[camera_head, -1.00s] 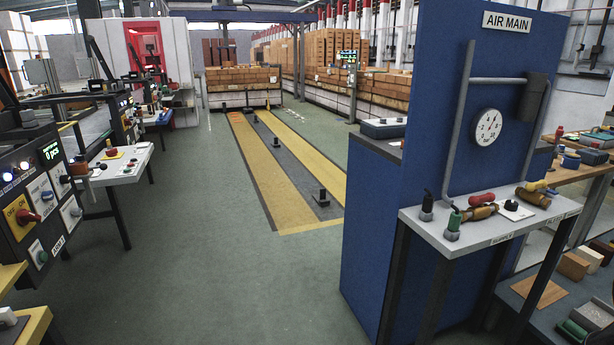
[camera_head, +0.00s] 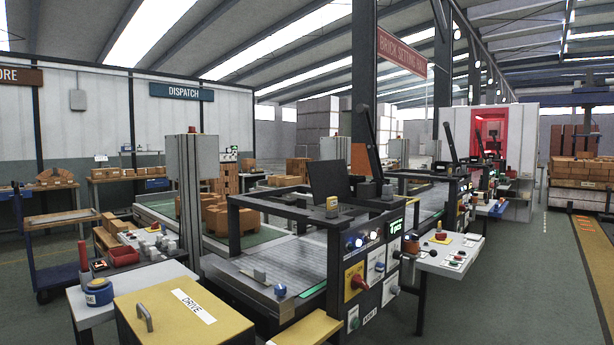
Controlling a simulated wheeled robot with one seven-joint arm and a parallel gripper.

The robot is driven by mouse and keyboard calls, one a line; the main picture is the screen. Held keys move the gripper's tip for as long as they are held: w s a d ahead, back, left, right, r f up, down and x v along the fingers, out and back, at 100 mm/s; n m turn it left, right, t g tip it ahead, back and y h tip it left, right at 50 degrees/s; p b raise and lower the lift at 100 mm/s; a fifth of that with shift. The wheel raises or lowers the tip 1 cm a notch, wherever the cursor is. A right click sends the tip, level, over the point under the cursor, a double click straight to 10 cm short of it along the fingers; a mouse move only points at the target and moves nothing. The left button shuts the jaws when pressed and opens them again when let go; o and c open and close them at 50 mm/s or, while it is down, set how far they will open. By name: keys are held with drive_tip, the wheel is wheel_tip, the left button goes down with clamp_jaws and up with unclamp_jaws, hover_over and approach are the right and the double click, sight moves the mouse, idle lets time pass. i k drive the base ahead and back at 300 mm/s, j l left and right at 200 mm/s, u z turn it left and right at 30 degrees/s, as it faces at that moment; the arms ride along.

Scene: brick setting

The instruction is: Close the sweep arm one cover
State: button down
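My gripper is not in view. A dark-framed machine (camera_head: 290,212) stands in the middle, with a control panel (camera_head: 374,288) on its near right corner and a small label there that seems to read ARM 1. On its top, a black flat panel (camera_head: 330,179) stands tilted up; I cannot tell whether it is a raised cover. A yellow box (camera_head: 158,325) with a grey handle and a DRIVE label sits at the lower left, its top flat and seemingly shut. I cannot tell for sure which part is the sweep arm one cover.
A white side table (camera_head: 440,257) with a red button stands right of the panel. A white bench (camera_head: 88,308) with a blue-based object is at the left. A blue trolley (camera_head: 50,250) stands farther left. Green floor (camera_head: 520,290) is clear at the right.

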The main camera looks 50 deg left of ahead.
sight(328, 178)
drive_tip(key=i+u, duration=0.2)
drive_tip(key=i, duration=0.65)
drive_tip(key=i+l+u, duration=0.25)
drive_tip(key=i, duration=0.6)
drive_tip(key=i+j+u, duration=0.2)
drive_tip(key=i+u, duration=0.8)
drive_tip(key=i+l+u, duration=0.45)
drive_tip(key=i+j, duration=0.1)
drive_tip(key=i, duration=0.05)
